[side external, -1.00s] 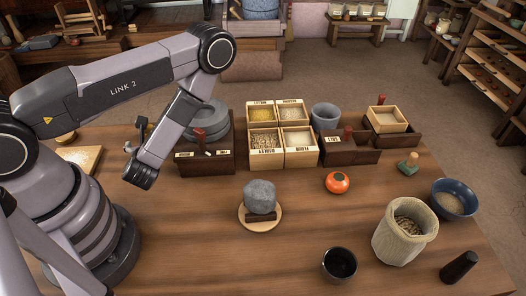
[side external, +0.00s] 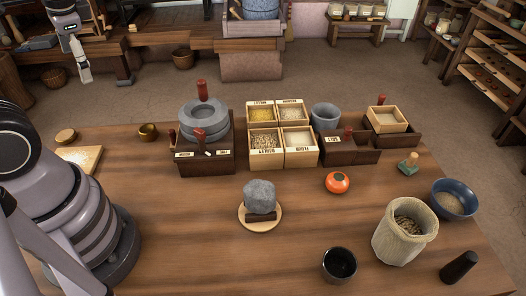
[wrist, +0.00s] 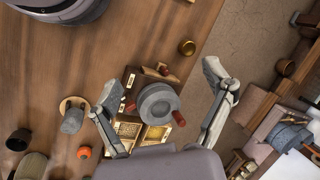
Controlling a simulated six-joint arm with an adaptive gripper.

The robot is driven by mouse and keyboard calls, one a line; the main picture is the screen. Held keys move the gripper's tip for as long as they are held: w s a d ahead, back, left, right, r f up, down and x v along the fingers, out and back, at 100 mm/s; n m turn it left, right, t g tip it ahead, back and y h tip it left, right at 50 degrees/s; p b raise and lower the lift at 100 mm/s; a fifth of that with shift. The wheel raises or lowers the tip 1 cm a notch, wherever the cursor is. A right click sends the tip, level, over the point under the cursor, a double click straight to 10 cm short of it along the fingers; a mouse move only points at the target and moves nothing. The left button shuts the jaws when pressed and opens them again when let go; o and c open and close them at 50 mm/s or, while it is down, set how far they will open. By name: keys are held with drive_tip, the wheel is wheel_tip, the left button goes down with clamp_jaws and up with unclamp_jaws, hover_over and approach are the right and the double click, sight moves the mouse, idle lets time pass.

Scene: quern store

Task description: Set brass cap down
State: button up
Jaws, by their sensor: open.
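The brass cap (side external: 148,132) rests on the wooden table (side external: 190,240), left of the stone quern (side external: 203,122), with a clear gap between them. It also shows in the wrist view (wrist: 187,47), standing by itself near the table's edge. My gripper (side external: 84,74) is raised high at the upper left of the side view, well away from the cap. In the wrist view my gripper (wrist: 162,82) has its two fingers spread wide with nothing held between them. The quern has red handles and sits on a dark box.
Labelled grain boxes (side external: 265,142) stand right of the quern. A grey stone (side external: 260,196) sits on a round board mid-table. A red-orange pot (side external: 337,182), a sack (side external: 405,232), a blue bowl (side external: 455,199) and a dark cup (side external: 339,264) stand to the right. The front middle is clear.

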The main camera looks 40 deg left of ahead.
drive_tip(key=d+r+n+t+h, duration=0.1)
drive_tip(key=d+r+t+h, duration=0.3)
drive_tip(key=d+r+t, duration=0.2)
drive_tip(key=shift+s+r, duration=0.15)
drive_tip(key=shift+s, duration=0.1)
idle(1.0)
